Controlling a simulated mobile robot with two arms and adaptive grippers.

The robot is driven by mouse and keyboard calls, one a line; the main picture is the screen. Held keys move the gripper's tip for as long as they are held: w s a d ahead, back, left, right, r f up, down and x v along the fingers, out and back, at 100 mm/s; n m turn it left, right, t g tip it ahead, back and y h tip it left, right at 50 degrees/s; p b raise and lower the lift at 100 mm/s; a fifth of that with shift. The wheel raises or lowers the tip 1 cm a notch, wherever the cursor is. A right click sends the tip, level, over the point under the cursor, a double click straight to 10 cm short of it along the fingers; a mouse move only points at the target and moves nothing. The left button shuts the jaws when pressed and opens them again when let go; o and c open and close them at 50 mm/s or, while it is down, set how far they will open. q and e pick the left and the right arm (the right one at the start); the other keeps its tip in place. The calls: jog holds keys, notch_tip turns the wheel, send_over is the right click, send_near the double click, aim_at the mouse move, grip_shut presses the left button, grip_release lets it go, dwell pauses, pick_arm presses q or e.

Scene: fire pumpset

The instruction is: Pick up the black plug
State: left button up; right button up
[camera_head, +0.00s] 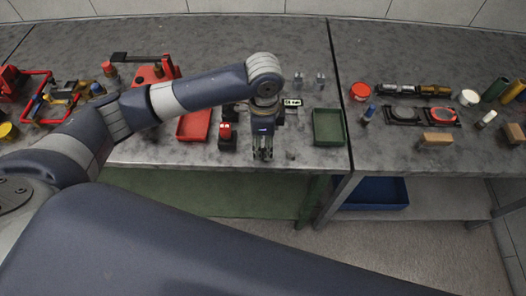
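My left gripper (263,154) points down over the front part of the grey workbench, close to its front edge. Its fingers are small and dark here, and I cannot tell whether they are open or shut. A small dark piece (290,155) lies just right of the fingertips; it may be the black plug, but it is too small to be sure. A black block with a red top (227,136) stands left of the gripper. Whether anything is between the fingers is hidden. My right gripper is not in view.
A red tray (195,125) lies left of the gripper and a green tray (328,127) right of it. Small clear pieces (320,80) stand behind. A second bench at the right carries a red cup (360,91), pump parts and blocks. A blue bin (378,193) sits below.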

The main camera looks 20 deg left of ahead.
aim_at(263, 154)
pick_arm(q)
jog(key=shift+a+f, duration=0.15)
jog(key=shift+f, duration=0.25)
jog(key=f, duration=0.2)
jog(key=f+p, duration=0.1)
jog(key=f, duration=0.1)
jog(key=shift+w+a+f, duration=0.15)
jog(key=shift+a, duration=0.05)
jog(key=shift+c, duration=0.6)
grip_shut()
